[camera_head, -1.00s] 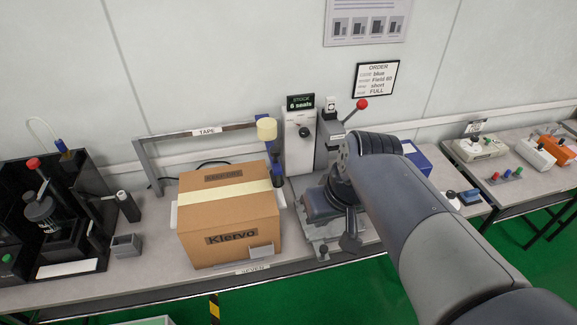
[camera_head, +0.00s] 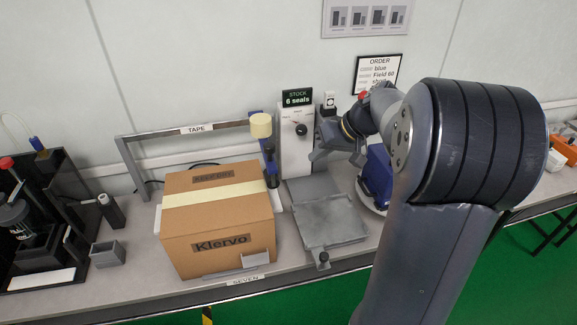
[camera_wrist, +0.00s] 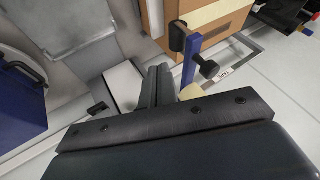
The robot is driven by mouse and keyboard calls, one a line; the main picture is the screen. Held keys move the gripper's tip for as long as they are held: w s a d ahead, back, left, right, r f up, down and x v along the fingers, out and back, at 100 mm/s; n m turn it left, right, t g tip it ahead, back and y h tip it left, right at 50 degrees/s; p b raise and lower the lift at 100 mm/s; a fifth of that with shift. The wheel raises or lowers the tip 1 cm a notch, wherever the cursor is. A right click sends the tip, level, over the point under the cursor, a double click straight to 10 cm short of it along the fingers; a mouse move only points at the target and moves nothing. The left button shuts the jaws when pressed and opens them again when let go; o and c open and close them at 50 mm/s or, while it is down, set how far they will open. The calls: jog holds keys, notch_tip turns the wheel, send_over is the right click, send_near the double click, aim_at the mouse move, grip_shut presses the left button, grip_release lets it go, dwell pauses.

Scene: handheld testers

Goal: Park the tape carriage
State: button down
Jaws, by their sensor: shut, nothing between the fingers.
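The tape carriage is a blue upright (camera_head: 269,160) with a cream tape roll (camera_head: 261,125) on top, at the right end of the grey tape rail (camera_head: 190,129). It stands just right of the cardboard box (camera_head: 218,232), which has a pale tape strip across its top. In the wrist view the blue carriage (camera_wrist: 189,62) with a black knob (camera_wrist: 208,69) is beyond my fingertips, and part of the roll shows beside the fingers. My gripper (camera_head: 317,151) is shut and empty, right of the carriage and apart from it; its shut fingers (camera_wrist: 159,72) show in the wrist view.
A white stock dispenser (camera_head: 296,140) stands behind my gripper. A grey metal plate (camera_head: 335,221) lies empty below it. A blue device (camera_head: 376,178) is at right, partly hidden by my arm. A black press (camera_head: 38,235) and small grey bin (camera_head: 107,254) are at left.

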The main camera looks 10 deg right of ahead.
aim_at(275, 177)
jog(key=w+a+f+p, duration=0.2)
jog(key=a+f, duration=0.3)
jog(key=a, duration=0.2)
jog(key=shift+w, duration=0.15)
